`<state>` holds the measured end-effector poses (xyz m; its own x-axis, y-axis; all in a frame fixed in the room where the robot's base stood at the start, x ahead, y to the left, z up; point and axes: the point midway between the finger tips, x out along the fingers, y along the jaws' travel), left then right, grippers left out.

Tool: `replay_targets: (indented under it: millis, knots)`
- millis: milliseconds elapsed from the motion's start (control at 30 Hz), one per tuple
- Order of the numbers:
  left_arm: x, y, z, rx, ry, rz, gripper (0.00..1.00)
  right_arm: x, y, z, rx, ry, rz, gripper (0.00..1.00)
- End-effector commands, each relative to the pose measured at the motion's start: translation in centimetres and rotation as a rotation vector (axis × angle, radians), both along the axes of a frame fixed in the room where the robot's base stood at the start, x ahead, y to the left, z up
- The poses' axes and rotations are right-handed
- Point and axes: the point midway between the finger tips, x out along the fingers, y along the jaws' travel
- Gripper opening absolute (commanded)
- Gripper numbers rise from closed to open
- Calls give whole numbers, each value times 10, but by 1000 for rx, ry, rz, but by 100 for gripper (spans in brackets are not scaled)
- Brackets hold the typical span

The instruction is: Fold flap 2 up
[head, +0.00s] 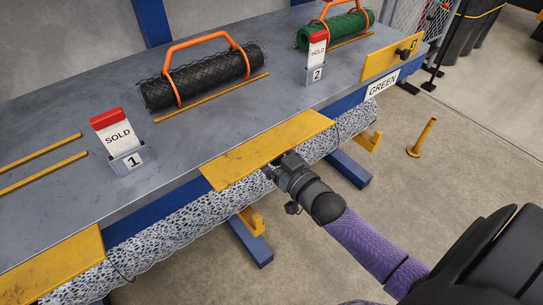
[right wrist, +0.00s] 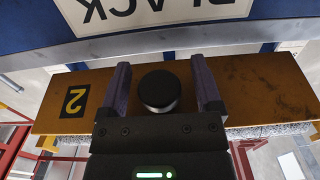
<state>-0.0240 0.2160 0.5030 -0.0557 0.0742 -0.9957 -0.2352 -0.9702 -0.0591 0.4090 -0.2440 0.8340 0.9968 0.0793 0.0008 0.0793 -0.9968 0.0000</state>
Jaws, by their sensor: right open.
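Flap 2 is a yellow plate (head: 262,152) at the middle of the bench's front edge, jutting outward from it. The right wrist view shows its face (right wrist: 265,90) with an upside-down "2" mark (right wrist: 75,102) and a round black knob (right wrist: 159,91). My right gripper (head: 272,172) is at the flap's outer edge, partly hidden under it. In the right wrist view its two fingers (right wrist: 164,85) stand open on either side of the knob, with small gaps visible. My left gripper is not in view.
Flap 3 (head: 390,58) stands upright at the far right, above a GREEN label (head: 381,84). Another yellow flap (head: 55,268) is at the front left. A black mesh roll (head: 205,80) and a "1" SOLD stand (head: 120,145) are on the bench. White mesh (head: 175,232) runs below the edge.

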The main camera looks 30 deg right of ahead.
Motion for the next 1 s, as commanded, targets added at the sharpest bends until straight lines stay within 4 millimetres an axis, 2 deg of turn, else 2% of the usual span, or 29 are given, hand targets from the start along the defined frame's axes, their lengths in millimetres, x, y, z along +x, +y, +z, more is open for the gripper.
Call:
replay_targets:
  millis: [267,367,667,1000]
  knots:
    - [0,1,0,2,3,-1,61,3,0,0,0,1,0,83]
    - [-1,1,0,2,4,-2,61,3,0,0,0,1,0,66]
    - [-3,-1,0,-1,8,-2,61,3,0,0,0,1,0,2]
    - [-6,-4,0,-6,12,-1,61,2,0,0,0,2,0,0]
